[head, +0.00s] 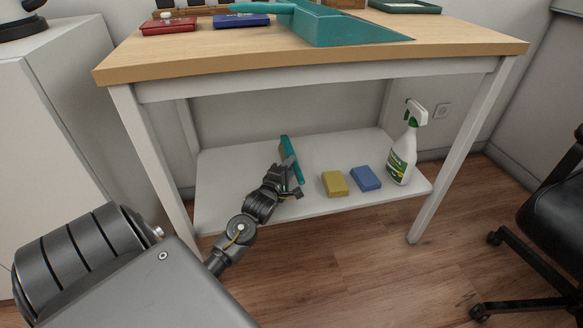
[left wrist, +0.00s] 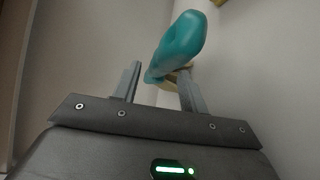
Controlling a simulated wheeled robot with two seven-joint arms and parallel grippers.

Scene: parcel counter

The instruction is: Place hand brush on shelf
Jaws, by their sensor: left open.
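The teal hand brush (head: 287,149) is at the lower shelf (head: 235,165) under the table, left of the sponges. It appears to rest on the shelf, though my gripper hides part of its lower side. My left gripper (head: 290,182) is right at the near end of the brush. In the left wrist view the jaws (left wrist: 159,72) are open, and the rounded teal brush handle (left wrist: 181,45) shows between and beyond the fingertips. I cannot tell whether a finger touches it. My right gripper is not in view.
A yellow sponge (head: 334,184), a blue sponge (head: 366,178) and a spray bottle (head: 402,150) stand on the shelf's right side. A teal dustpan (head: 338,27) lies on the tabletop (head: 190,50). The table leg (head: 150,165) is left of my arm. A black chair (head: 555,225) is at right.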

